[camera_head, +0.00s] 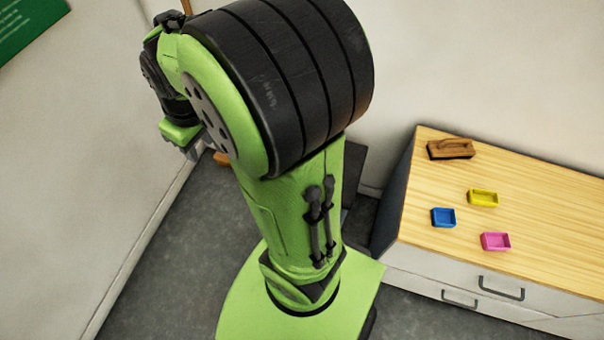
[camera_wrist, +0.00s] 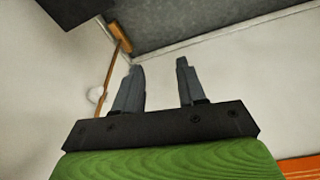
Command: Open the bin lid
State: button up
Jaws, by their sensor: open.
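My gripper (camera_wrist: 160,66) is open in the wrist view. Its two grey fingers stand apart with nothing between them. No bin lid can be clearly identified. A dark grey box-like shape (camera_head: 352,180) shows partly behind my arm in the head view; I cannot tell whether it is the bin. A dark block (camera_wrist: 70,10) is cut off at the top left of the wrist view, apart from the fingers, and is also unclear.
A wooden-topped cabinet (camera_head: 540,195) with drawers stands at the right. White walls meet the grey floor (camera_head: 165,270) at the left.

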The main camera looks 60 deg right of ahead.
jog(key=w+d+f+g+h+b, duration=0.1)
jog(key=w+d+f+g+b, duration=0.15)
jog(key=d+f, duration=1)
jog(key=s+d+f+g+b, duration=0.1)
jog(key=s+d+f, duration=0.3)
jog(key=f, duration=0.6)
jog(key=s+d+f+n+g+h+b, duration=0.1)
jog(key=s+d+f+b, duration=0.2)
jog(key=f, duration=0.8)
jog(key=s+d+f+g+b, duration=0.2)
jog(key=s+d+f, duration=0.4)
jog(key=f, duration=0.4)
jog(key=shift+d+f+n+h, duration=0.25)
jog(key=shift+f+n+h, duration=0.05)
jog(key=shift+n, duration=0.1)
grip_shut()
